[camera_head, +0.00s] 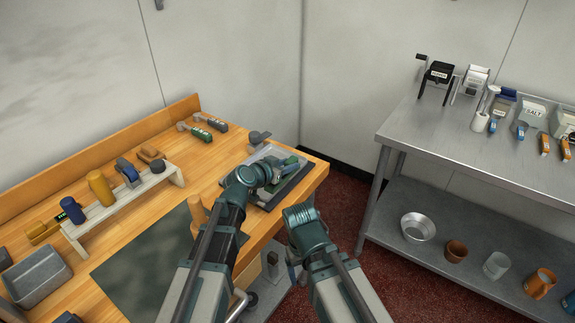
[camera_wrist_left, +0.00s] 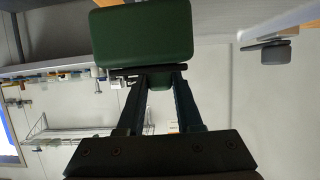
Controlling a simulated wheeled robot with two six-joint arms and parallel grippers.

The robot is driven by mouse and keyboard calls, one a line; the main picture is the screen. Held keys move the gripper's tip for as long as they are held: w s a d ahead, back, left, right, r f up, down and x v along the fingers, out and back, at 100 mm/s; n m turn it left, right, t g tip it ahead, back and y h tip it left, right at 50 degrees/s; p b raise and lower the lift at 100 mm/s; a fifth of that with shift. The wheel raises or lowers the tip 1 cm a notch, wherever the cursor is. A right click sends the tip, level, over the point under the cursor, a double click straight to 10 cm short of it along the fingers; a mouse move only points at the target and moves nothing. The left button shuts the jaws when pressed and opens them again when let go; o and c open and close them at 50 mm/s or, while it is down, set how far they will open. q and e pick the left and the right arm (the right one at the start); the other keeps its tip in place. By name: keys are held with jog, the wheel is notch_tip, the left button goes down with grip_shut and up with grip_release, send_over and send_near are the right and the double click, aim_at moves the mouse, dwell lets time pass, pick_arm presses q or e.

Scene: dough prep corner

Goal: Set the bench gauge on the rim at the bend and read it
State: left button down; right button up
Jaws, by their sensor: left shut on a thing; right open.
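My left gripper (camera_head: 274,172) is over the grey tray-like piece (camera_head: 262,197) at the bench's right corner. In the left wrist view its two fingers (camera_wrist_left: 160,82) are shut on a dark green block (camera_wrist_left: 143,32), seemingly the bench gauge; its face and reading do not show. A green part (camera_head: 293,161) shows just beyond this gripper in the head view. I cannot tell whether the block touches a rim. My right gripper (camera_head: 302,213) is open, off the bench's right edge; its fingertips are hard to make out.
Two handled tools (camera_head: 194,131) lie at the back of the wooden bench. A raised white rack (camera_head: 130,196) holds several items. A dark mat (camera_head: 150,265) lies in front. A steel shelf table (camera_head: 420,130) stands at right, with dark red floor between.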

pick_arm(q)
jog(key=shift+f+b, duration=0.8)
jog(key=shift+f, duration=0.05)
jog(key=shift+r, duration=0.1)
dwell(0.4)
jog(key=c, duration=0.5)
grip_release()
jog(key=shift+p+v, duration=1.6)
jog(key=shift+v, duration=2.4)
